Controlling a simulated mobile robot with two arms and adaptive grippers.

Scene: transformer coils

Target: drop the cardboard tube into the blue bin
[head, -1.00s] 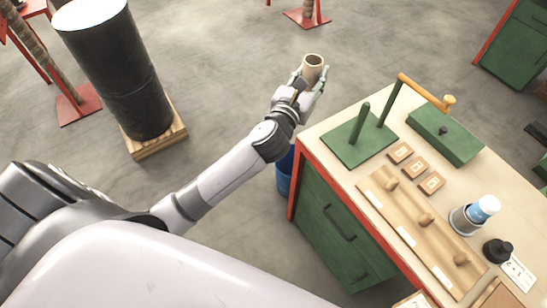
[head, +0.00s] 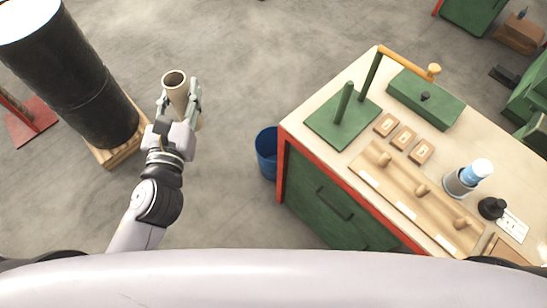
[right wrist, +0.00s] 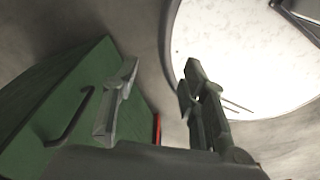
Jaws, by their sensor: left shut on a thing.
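The cardboard tube (head: 176,88) is a tan hollow cylinder, held upright with its open end facing up, in the head view. My left gripper (head: 181,105) is shut on it, above the floor and left of the bin. The tube and the bin are clearly apart. My right gripper (right wrist: 158,90) shows in the right wrist view, with its fingers apart and nothing between them.
The workbench (head: 310,130) on the right carries a green stand (head: 343,118), a green box (head: 426,101), small wooden blocks and a wooden rack (head: 405,195). A large black cylinder (head: 80,85) stands on a wooden pallet (head: 122,150) at left. Floor between is clear.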

